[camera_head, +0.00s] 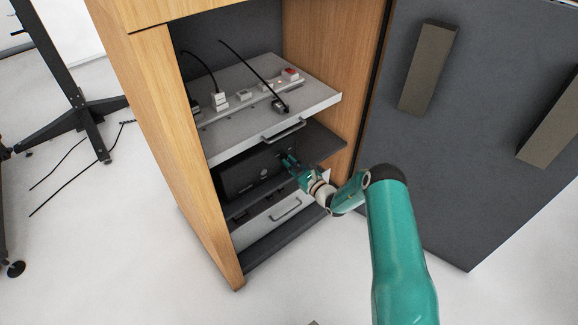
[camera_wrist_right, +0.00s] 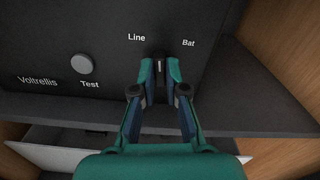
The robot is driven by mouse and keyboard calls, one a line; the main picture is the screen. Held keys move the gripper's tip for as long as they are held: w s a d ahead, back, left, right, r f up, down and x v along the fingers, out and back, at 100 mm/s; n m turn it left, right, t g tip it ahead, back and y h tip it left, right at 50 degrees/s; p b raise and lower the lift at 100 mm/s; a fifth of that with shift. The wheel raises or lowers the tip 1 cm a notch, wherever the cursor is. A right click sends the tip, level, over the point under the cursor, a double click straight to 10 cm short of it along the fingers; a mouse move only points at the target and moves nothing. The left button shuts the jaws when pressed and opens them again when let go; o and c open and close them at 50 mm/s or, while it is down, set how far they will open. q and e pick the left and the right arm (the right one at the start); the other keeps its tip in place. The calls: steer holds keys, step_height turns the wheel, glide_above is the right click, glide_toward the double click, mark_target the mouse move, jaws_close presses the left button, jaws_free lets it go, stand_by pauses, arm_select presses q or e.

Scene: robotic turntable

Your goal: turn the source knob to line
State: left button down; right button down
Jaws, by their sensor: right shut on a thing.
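The black device (camera_head: 240,178), marked "Voltrellis", sits on a shelf inside the wooden cabinet. Its front panel (camera_wrist_right: 50,40) fills the upper part of the right wrist view. The source knob (camera_wrist_right: 160,66) is small and dark, with a pale pointer mark that looks near upright, between the labels "Line" on the left and "Bat" on the right. My right gripper (camera_wrist_right: 160,72) is shut on the knob, one teal finger on each side, hiding much of it. In the head view my right gripper (camera_head: 287,161) reaches the right part of the device front. My left gripper is not in view.
A round grey Test button (camera_wrist_right: 82,64) is on the panel left of the knob. Above the device is a pull-out shelf (camera_head: 240,135) with plugs and a power strip. The cabinet's right wall (camera_head: 318,60) and open dark door (camera_head: 450,150) flank my arm.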

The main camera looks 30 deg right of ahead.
steer(key=n, duration=0.4)
steer(key=shift+n, duration=0.3)
steer(key=shift+a+n+b, duration=0.15)
steer(key=shift+n+b, duration=0.2)
steer(key=shift+n, duration=1.05)
steer(key=shift+a, duration=0.1)
steer(key=c, duration=1.2)
jaws_free()
steer(key=shift+s, duration=0.1)
